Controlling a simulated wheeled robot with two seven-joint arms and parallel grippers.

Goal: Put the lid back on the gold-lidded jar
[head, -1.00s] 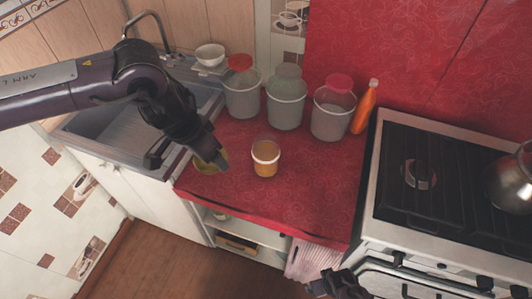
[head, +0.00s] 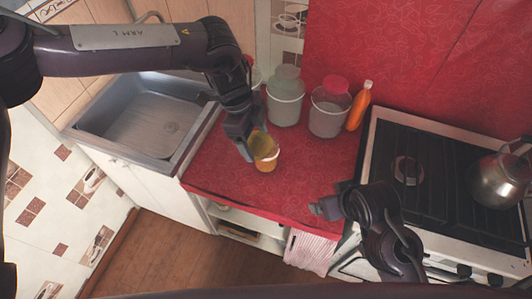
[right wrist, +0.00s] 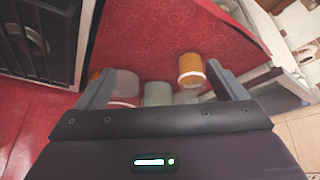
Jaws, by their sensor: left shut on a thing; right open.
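The small jar (head: 268,165) with orange contents stands upright on the red counter, near its front edge. It also shows in the right wrist view (right wrist: 191,67). My left gripper (head: 249,148) is shut on the gold lid (head: 262,142), which is at the jar's mouth, toward its upper left. The lid hides part of the opening; I cannot tell whether it touches the rim. My right gripper (head: 320,208) is open and empty, to the right of the jar over the counter's front part. Its two fingers frame the right wrist view (right wrist: 163,88).
Behind the jar stand a green-lidded canister (head: 284,103), a red-lidded canister (head: 328,113) and an orange bottle (head: 360,106). Another canister is mostly hidden by my left arm. The sink (head: 150,122) is left; the stove (head: 440,180) with a kettle (head: 499,180) is right.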

